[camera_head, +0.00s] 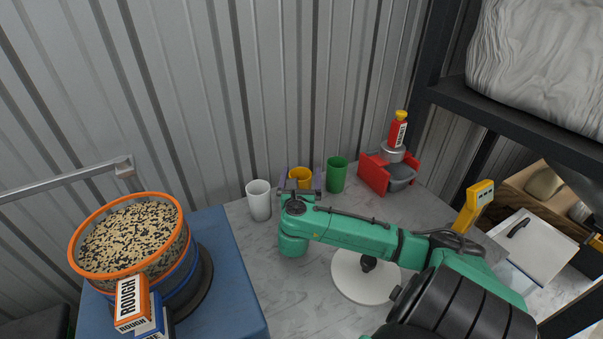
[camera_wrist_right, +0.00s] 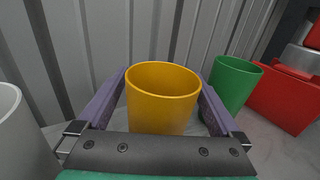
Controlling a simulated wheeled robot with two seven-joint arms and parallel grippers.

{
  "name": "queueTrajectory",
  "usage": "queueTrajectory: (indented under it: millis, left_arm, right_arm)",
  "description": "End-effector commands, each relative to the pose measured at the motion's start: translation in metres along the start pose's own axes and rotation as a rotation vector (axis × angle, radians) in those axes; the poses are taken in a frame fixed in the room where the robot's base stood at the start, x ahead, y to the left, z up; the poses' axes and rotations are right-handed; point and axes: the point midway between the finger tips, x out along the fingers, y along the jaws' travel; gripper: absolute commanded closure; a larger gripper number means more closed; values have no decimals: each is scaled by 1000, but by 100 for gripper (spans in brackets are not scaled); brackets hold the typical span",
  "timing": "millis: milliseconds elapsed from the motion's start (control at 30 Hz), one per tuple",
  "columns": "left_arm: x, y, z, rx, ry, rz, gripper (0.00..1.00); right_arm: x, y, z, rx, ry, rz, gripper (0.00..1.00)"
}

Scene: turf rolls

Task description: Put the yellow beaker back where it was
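The yellow beaker (camera_head: 300,177) stands upright near the corrugated back wall, on the marbled worktop between the white beaker (camera_head: 259,200) and the green beaker (camera_head: 336,174). My right gripper (camera_head: 301,184) is around it, with one purple finger on each side. In the right wrist view the yellow beaker (camera_wrist_right: 163,100) is centred between the fingers. These are spread wide, and a narrow gap seems to show beside its lower wall. Its base is hidden by the gripper. The green beaker (camera_wrist_right: 232,84) is close to the right finger. My left gripper is not in view.
A red holder (camera_head: 373,173) with a grey bowl and a red, yellow-capped bottle (camera_head: 398,130) stands right of the green beaker. A white round disc (camera_head: 352,284) lies under my right arm. A blue stand (camera_head: 232,275) carries an orange-rimmed sieve (camera_head: 72,253). A dark shelf overhangs the right.

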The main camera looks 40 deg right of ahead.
Motion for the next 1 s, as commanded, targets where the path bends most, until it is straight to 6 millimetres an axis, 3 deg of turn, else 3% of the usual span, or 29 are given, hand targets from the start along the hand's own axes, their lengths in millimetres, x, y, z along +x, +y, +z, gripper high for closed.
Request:
queueTrajectory:
  millis: [133,233,600,700,1000]
  left_arm:
    - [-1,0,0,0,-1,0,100]
    - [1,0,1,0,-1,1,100]
    - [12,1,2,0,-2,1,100]
    - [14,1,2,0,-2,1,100]
    - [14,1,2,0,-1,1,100]
  right_arm:
    - [0,0,5,0,-3,1,0]
    - [-13,1,1,1,3,3,0]
    - [-96,0,0,4,5,3,0]
    - [-111,0,1,2,2,1,0]
    - [-120,0,3,0,-1,1,0]
